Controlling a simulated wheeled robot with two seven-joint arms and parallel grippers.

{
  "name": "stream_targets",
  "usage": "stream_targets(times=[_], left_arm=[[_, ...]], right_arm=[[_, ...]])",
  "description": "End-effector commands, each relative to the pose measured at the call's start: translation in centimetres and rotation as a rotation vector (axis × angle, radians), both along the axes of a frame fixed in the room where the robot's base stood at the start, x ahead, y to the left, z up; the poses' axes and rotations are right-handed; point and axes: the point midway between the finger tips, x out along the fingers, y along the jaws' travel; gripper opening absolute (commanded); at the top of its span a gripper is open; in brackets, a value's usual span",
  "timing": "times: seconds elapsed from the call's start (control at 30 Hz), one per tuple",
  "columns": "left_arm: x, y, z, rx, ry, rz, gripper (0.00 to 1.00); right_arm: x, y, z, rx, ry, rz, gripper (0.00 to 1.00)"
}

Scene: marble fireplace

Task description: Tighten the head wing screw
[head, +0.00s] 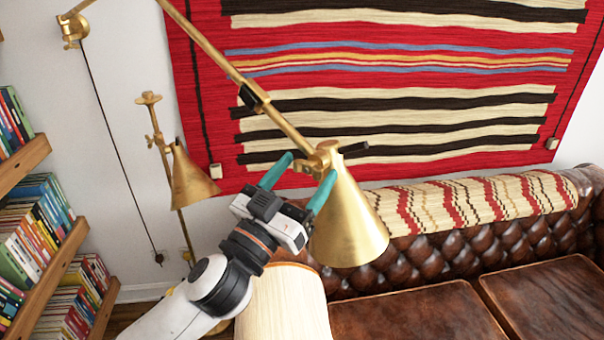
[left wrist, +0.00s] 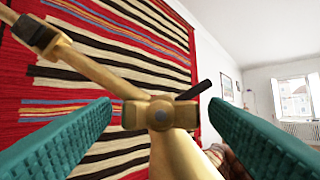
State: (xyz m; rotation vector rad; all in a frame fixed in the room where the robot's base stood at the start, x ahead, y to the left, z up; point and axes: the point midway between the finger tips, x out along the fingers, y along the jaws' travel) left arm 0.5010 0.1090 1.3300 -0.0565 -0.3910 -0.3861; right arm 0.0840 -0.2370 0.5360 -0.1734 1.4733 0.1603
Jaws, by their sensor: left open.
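A brass wall lamp has a cone-shaped shade (head: 347,222) hanging from the end of its long arm (head: 285,127). The head joint (head: 322,158) sits at the top of the shade and also shows in the left wrist view (left wrist: 160,115), with a round screw end facing the camera. A dark lever (head: 355,148) sticks out to the right of the joint; it shows in the left wrist view too (left wrist: 194,90). Which part is the wing screw is hard to tell. My left gripper (head: 311,164) is open, its teal fingers on either side of the joint, with gaps visible in the wrist view. My right gripper is not in view.
A second brass lamp (head: 191,180) stands to the left. Bookshelves (head: 40,235) line the left edge. A red striped rug (head: 400,80) hangs on the wall behind. A brown leather sofa (head: 430,262) with a woven throw lies at the right below the lamp.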

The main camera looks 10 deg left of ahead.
Motion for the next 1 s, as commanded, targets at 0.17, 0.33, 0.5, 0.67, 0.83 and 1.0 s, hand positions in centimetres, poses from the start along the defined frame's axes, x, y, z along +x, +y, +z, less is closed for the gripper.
stream_targets(times=[0.17,0.33,0.5,0.67,0.83,1.0], left_arm=[[0.0,0.0,0.0,0.0,0.0,0.0,0.51],[0.0,0.0,0.0,0.0,0.0,0.0,0.24],[0.0,0.0,0.0,0.008,-0.003,0.0,0.24],[0.0,0.1,0.1,0.047,-0.019,0.0,0.24],[0.0,0.1,0.2,0.137,-0.056,-0.001,0.24],[0.1,0.2,0.3,0.27,-0.11,-0.001,0.24]], right_arm=[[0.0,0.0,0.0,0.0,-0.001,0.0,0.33],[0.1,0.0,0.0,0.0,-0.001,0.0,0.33],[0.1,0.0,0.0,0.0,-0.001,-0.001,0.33],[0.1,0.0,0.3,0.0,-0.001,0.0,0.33],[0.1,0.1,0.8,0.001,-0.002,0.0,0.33],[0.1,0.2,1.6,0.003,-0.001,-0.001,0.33]])
